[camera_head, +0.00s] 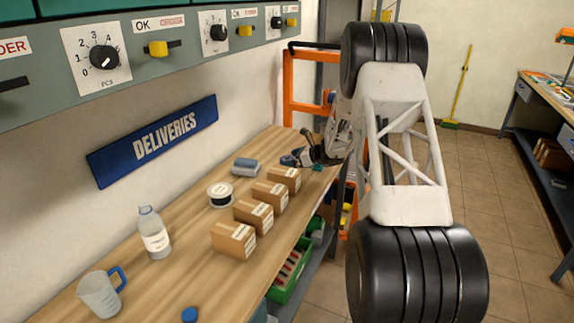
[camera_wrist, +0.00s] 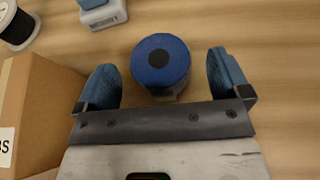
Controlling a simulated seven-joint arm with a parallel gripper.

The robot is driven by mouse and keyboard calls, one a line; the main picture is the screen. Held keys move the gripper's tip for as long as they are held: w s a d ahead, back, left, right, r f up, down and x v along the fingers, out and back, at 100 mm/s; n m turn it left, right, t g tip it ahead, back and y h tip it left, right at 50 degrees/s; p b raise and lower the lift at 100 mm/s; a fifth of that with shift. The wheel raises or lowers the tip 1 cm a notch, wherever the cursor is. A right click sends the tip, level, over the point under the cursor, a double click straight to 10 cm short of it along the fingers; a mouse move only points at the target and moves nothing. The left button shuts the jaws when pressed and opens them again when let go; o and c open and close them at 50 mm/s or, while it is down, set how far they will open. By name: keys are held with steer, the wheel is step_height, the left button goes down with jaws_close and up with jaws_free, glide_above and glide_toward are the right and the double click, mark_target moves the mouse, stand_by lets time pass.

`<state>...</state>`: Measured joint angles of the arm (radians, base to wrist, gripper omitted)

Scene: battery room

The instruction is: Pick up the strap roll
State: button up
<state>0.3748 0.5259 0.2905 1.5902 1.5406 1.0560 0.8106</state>
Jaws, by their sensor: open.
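The strap roll appears to be the blue round roll with a dark centre (camera_wrist: 160,62) in the wrist view. It stands on the wooden table between the two blue fingers of my gripper (camera_wrist: 161,78). The gripper is open, with a gap on each side of the roll, and nothing is gripped. In the head view my gripper (camera_head: 298,158) is low over the far end of the table, past the row of boxes. There I cannot clearly tell the roll from the fingers.
Cardboard boxes (camera_head: 234,240) stand in a row along the table; one box (camera_wrist: 35,115) is close left of my gripper in the wrist view. A black-and-white spool (camera_head: 220,194) and a blue-grey item (camera_head: 245,167) lie nearby. A bottle (camera_head: 154,232) and jug (camera_head: 100,293) stand nearer.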

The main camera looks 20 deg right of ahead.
mark_target(287, 158)
steer(key=shift+x, duration=1.35)
steer(key=c, duration=1.1)
steer(key=shift+r, duration=0.15)
steer(key=shift+r, duration=4.85)
